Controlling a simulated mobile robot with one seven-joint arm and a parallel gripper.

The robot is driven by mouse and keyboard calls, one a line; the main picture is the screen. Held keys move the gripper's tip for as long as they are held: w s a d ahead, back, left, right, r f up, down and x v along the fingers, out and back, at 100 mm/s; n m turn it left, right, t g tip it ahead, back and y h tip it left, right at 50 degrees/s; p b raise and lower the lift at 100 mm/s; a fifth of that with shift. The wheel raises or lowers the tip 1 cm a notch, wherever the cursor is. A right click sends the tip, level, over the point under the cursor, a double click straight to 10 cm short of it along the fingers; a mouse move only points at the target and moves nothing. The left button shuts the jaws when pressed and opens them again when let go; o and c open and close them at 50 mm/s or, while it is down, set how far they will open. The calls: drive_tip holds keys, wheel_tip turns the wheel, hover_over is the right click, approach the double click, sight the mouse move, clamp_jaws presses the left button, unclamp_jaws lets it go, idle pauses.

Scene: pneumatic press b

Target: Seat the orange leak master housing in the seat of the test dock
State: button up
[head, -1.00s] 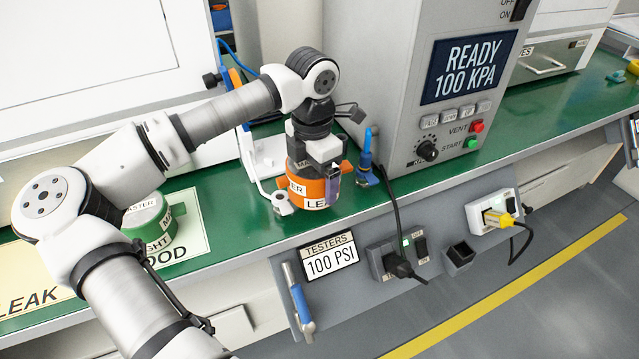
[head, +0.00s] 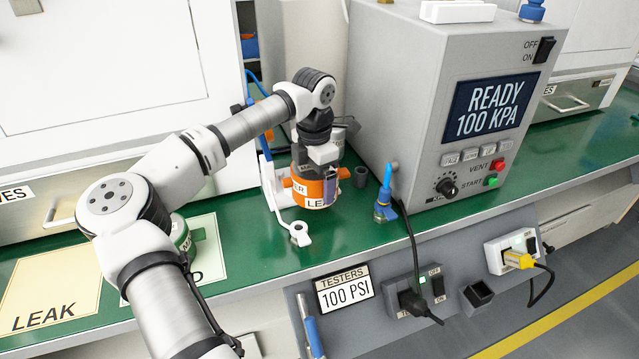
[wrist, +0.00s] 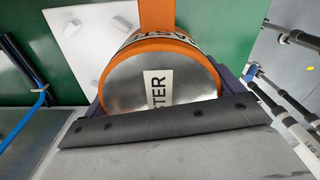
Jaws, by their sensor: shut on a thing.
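The orange leak master housing (head: 313,200) is upright, with a white label on its side. In the wrist view its silver top (wrist: 190,88) and orange rim show between the fingers. My gripper (head: 318,182) is shut on it from above; one dark finger shows on its right side. The white test dock (head: 268,182) stands at the housing's left, with a thin arm ending in a ring (head: 300,234) in front. The dock's white plate (wrist: 84,50) shows beside the housing in the wrist view. The seat is hidden, and I cannot tell whether the housing touches it.
A green housing (head: 180,236) stands at left, partly behind my arm. The LEAK mat (head: 60,285) is empty.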

drive_tip(key=shift+w+a+p, duration=0.4)
drive_tip(key=shift+w+p, duration=0.15)
drive_tip(key=shift+w, duration=0.75)
drive_tip(key=shift+w+a+p, duration=0.45)
drive_tip(key=shift+w+p, duration=0.05)
drive_tip(key=shift+w, duration=0.8)
drive_tip(key=shift+w+a+p, duration=0.4)
drive_tip(key=shift+w+p, duration=0.15)
drive_tip(key=shift+w, duration=0.75)
drive_tip(key=shift+f, duration=0.1)
drive_tip(key=shift+f+b, duration=0.45)
drive_tip(key=shift+f, duration=0.8)
drive_tip(key=o, duration=1.1)
drive_tip(key=shift+f, duration=0.1)
wheel_tip(320, 180, up, 14)
